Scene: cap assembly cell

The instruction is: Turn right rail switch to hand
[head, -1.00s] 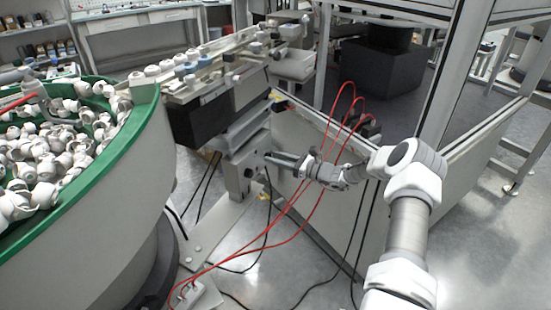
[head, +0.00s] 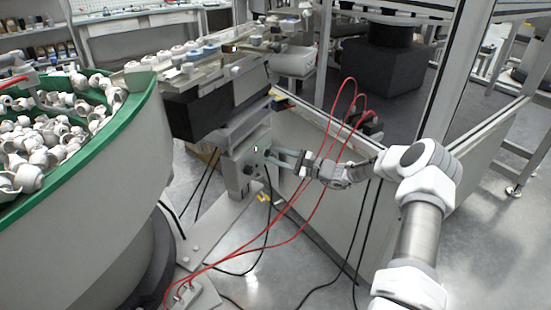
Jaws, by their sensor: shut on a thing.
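The grey control box (head: 239,178) stands on a post under the linear rail (head: 200,66). Small dark switches show on its face, too small to read their positions. My gripper (head: 269,153) reaches in from the right, its fingers against the right side of this box. It is shut on the right rail switch, which the fingertips mostly hide. I cannot tell which way the switch points.
The green-rimmed bowl feeder (head: 125,110) full of white caps fills the left. A low panel wall (head: 330,185) stands close behind my gripper.

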